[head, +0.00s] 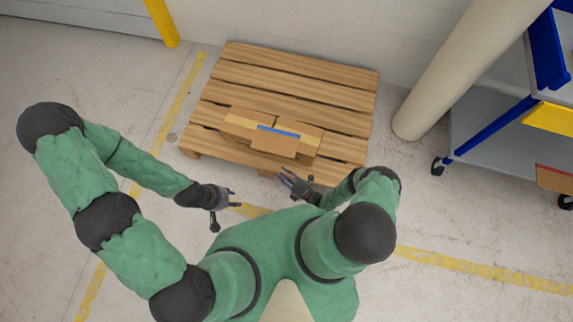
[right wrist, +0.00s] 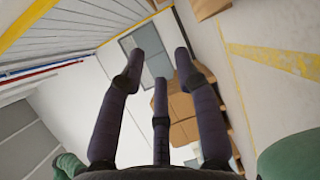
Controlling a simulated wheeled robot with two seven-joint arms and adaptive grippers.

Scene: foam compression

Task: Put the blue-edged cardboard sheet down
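The blue-edged cardboard sheet (head: 276,144) lies over the cardboard box (head: 306,139) on the wooden pallet (head: 300,78). Its blue edge faces the wall, and its brown part covers the box's near middle. My right gripper (head: 293,182) is open and empty, just in front of the pallet and apart from the sheet. In the right wrist view its spread fingers (right wrist: 155,75) hold nothing, with brown cardboard (right wrist: 182,108) behind them. My left gripper (head: 232,199) is open and empty, left of the right one and off the pallet's near edge.
A blue and grey cart (head: 490,135) stands at the right, with a red-edged cardboard piece (head: 555,178) on it. A thick beige pipe (head: 455,70) rises beside the pallet. Yellow lines (head: 480,268) mark the floor. The pallet's far slats are bare.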

